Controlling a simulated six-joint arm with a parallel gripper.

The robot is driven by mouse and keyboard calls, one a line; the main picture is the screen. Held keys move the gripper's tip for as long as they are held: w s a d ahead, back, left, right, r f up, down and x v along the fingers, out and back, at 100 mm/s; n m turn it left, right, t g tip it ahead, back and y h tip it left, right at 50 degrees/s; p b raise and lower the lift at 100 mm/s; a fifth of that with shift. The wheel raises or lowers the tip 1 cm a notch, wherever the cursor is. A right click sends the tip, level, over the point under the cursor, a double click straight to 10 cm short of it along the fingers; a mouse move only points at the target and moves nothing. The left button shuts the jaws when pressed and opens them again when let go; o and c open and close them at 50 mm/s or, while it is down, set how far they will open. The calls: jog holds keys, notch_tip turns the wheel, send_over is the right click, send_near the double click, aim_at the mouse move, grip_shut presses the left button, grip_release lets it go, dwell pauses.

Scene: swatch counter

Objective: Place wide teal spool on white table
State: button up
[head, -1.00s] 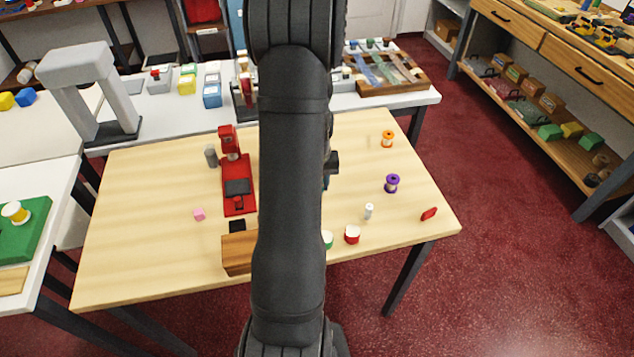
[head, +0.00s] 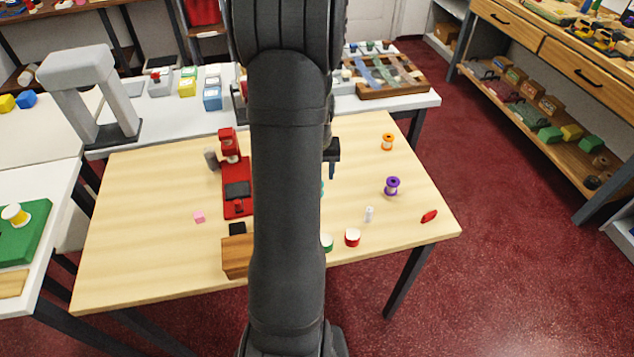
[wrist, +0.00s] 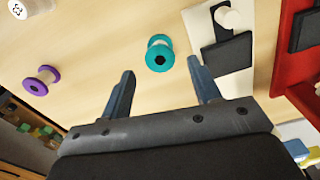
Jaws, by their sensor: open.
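My gripper (wrist: 160,75) is open and empty, with the spool apart from both fingers. In the head view part of my gripper (head: 332,170) shows at the right side of my arm. The white table (head: 130,108) stands behind the wooden table; my arm hides its middle.
A purple spool (head: 392,186) and an orange spool (head: 387,142) stand to the right. A red device (head: 236,185) stands left of my arm. The white table bears a grey arch (head: 80,75), several small boxes and a wooden tray (head: 395,88). A wooden block (head: 236,256) lies near the front.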

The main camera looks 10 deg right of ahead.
notch_tip(320, 180, up, 6)
jog(key=shift+f, duration=0.15)
jog(key=shift+o, duration=0.4)
jog(key=shift+r, duration=0.35)
jog(key=s+a+r+n+t+h, duration=0.1)
jog(key=a+r+n+h, duration=0.15)
jog(key=n, duration=1.05)
jog(key=s+a+r+n+t+h, duration=0.15)
jog(key=a+n, duration=0.25)
jog(key=n, duration=0.8)
jog(key=shift+g, duration=0.25)
jog(key=x, duration=1.1)
jog(key=shift+w+d+f, duration=0.1)
jog(key=shift+d+f, duration=0.1)
jog(key=shift+s+d+x, duration=0.1)
jog(key=shift+s+x, duration=0.05)
jog(key=shift+x, duration=1.2)
jog(key=shift+s+d+x, duration=0.1)
jog(key=shift+s+x, duration=0.05)
jog(key=shift+x, duration=1.2)
